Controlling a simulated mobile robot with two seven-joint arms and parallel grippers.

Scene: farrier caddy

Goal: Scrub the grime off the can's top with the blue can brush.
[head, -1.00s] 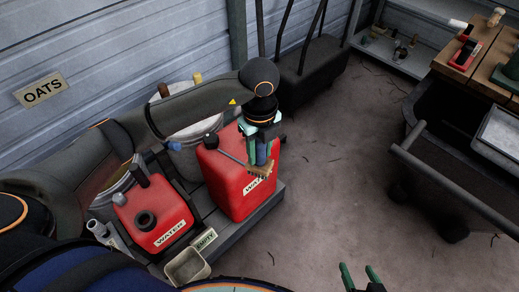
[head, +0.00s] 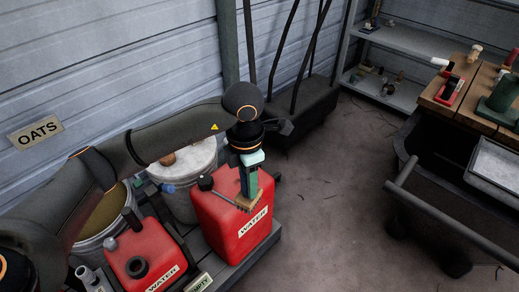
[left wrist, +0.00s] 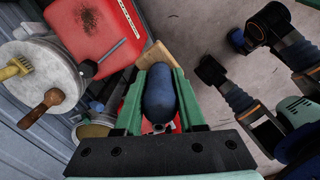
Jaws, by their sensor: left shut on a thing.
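My left gripper (head: 250,185) is shut on the blue handle of the can brush (left wrist: 160,92), with a green finger on either side. The brush's tan head (head: 247,203) hangs below the fingers, over the near right part of the larger red can (head: 213,218). Whether the bristles touch the can is not clear. In the left wrist view the red can (left wrist: 118,30) has a dark speckled grime patch on its top, and the brush head (left wrist: 154,56) is to the right of that patch. My right gripper is not in view.
A smaller red can (head: 150,243) is at front left. A lidded bucket (head: 190,205) stands behind. A wooden-topped cart (head: 480,112) is at the right, with open floor between.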

